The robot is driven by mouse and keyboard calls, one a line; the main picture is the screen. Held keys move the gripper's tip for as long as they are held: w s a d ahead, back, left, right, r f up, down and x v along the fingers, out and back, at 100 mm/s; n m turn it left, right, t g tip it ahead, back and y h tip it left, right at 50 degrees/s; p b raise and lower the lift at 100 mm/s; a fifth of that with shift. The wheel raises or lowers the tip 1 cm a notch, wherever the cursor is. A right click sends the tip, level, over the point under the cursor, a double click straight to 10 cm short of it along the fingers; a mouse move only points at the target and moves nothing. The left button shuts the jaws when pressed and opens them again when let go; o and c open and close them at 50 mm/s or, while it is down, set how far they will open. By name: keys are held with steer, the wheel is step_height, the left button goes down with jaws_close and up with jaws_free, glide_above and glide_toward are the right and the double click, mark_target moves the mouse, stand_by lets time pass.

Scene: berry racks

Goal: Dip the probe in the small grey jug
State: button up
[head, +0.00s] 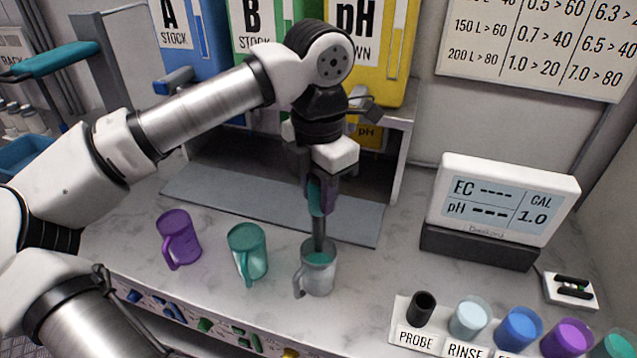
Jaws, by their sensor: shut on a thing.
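My gripper (318,192) is shut on the probe, which hangs upright below it. The probe (319,232) has a teal upper part between the fingers and a dark grey shaft. Its lower end reaches down to the mouth of the small grey jug (318,278), and the tip is hidden in or behind the rim. The jug stands upright on the counter with its handle to the lower left and teal liquid near its top. I cannot tell how deep the tip is.
A teal jug (247,254) and a purple jug (178,240) stand to the left. The meter (502,200) shows dashes for EC and pH. At the lower right, a rack holds an empty black probe holder (421,309) and several cups, including a pale rinse cup (469,318).

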mark_target(318, 219)
steer(key=shift+f+b, duration=2.55)
steer(key=shift+f, duration=0.55)
stand_by(0.6)
steer(key=shift+r+p, duration=3.05)
steer(key=shift+r, duration=1.9)
